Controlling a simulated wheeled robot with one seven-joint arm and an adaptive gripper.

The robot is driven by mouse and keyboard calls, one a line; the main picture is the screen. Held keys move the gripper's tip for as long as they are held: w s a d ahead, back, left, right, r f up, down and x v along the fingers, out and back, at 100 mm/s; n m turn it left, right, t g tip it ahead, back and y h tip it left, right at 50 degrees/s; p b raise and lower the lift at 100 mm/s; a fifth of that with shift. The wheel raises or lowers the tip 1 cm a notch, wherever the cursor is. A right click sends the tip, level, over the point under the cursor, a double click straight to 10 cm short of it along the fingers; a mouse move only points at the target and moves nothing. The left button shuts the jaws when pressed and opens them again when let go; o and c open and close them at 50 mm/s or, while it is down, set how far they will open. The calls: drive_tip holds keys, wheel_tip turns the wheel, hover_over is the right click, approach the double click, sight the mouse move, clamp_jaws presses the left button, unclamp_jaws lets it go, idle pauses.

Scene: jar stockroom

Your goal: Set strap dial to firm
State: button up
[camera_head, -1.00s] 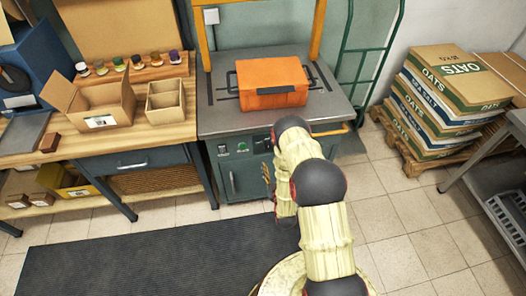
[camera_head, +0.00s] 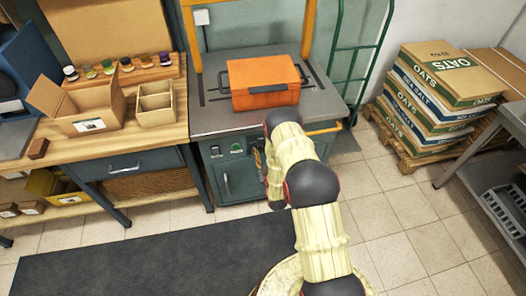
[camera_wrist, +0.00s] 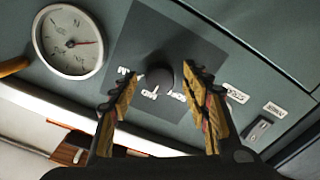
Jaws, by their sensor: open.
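The strap dial is a round black knob (camera_wrist: 159,76) on a dark square plate of the machine's front panel in the wrist view. My gripper (camera_wrist: 159,72) is open, with one fingertip on each side of the knob and gaps visible; contact is not clear. In the head view the strapping machine (camera_head: 225,122) has a yellow arch, and my arm hides the dial there.
An orange case (camera_head: 265,97) lies on the machine's top. A round gauge (camera_wrist: 68,42) and a small switch (camera_wrist: 258,130) flank the dial. A yellow handle (camera_head: 325,129) sticks out at the machine's right front. A workbench (camera_head: 110,150) with open boxes stands left.

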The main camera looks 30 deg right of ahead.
drive_tip(key=shift+c, duration=0.7)
drive_tip(key=c, duration=1)
drive_tip(key=m+b, duration=0.1)
drive_tip(key=m, duration=0.4)
drive_tip(key=shift+m, duration=0.4)
drive_tip(key=m+b, duration=0.1)
drive_tip(key=m, duration=0.5)
drive_tip(key=shift+b, duration=0.3)
drive_tip(key=o, duration=1.1)
drive_tip(key=shift+o, duration=0.2)
drive_tip(key=shift+a, duration=0.1)
